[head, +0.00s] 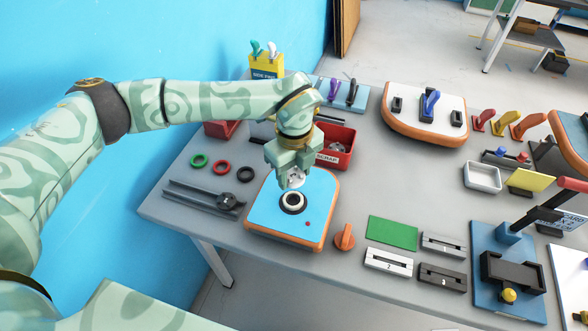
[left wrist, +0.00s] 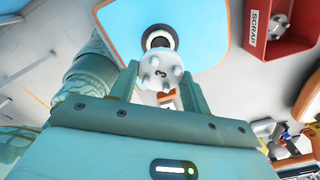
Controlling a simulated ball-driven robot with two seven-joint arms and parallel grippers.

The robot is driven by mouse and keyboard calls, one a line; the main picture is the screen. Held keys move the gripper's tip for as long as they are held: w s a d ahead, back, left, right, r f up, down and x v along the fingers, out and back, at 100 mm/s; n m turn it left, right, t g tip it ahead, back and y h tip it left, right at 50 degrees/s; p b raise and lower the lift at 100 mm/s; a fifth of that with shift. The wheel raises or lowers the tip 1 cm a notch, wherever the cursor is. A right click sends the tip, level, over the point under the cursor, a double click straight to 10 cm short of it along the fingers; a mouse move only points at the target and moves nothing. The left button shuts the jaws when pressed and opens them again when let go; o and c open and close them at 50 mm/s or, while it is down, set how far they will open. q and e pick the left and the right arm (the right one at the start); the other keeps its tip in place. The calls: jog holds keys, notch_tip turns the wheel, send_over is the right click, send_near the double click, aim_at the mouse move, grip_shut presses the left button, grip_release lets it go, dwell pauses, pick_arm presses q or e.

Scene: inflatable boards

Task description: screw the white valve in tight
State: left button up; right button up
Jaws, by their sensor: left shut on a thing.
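The white valve (head: 297,179) is between the fingers of my left gripper (head: 291,176), which is shut on it. In the left wrist view the white valve (left wrist: 160,72) shows its round, knobbed face between the two fingers (left wrist: 160,88). The blue board (head: 271,212) with an orange edge lies on the table below. Its round black-and-white socket (head: 293,201) sits just under the valve, and it also shows just beyond the valve in the left wrist view (left wrist: 158,38). I cannot tell whether the valve touches the socket. My right gripper is not in view.
A red scrap bin (head: 341,144) with a valve inside stands behind the gripper. Green, red and black rings (head: 221,167) and a grey rail (head: 200,197) lie to the left. An orange knob (head: 345,238) stands right of the board.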

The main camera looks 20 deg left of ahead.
aim_at(294, 187)
pick_arm(q)
jog(key=shift+f+b, duration=1.35)
jog(key=shift+f, duration=1.4)
jog(key=shift+p, duration=0.7)
jog(key=shift+f+b, duration=0.5)
jog(key=shift+f, duration=0.55)
jog(key=o, duration=1)
jog(key=shift+o, duration=0.2)
notch_tip(294, 187, up, 16)
jog(key=p, duration=0.1)
jog(key=shift+r+p, duration=0.15)
jog(key=shift+p, duration=0.2)
